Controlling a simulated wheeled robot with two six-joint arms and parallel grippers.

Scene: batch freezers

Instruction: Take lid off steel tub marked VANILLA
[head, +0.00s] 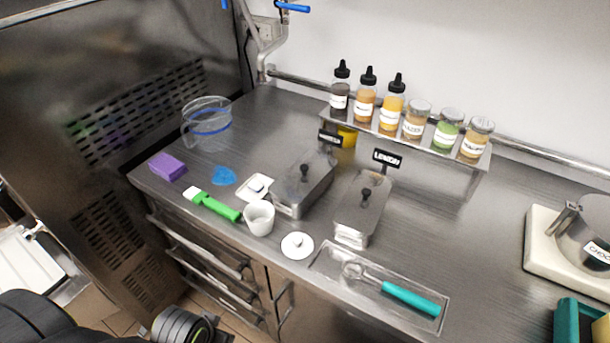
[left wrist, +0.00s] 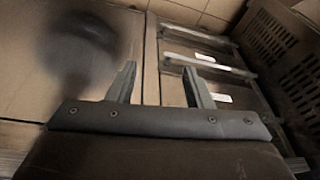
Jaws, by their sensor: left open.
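Two lidded steel tubs stand side by side on the steel counter in the head view. The left tub (head: 290,210) has a lid (head: 316,173) with a black knob, and a small black sign (head: 330,139) behind it that is too small to read. The right tub (head: 350,238) has a lid (head: 370,212) with a black knob; the sign (head: 387,158) behind it seems to read LEMON. I cannot make out VANILLA on either. My left gripper (left wrist: 160,78) is open and empty in the left wrist view, pointing at the floor and drawer fronts, away from the tubs. My right gripper is out of view.
A tray (head: 325,262) holds a teal-handled scoop (head: 400,295). Several bottles and jars stand on a shelf (head: 440,153) behind.

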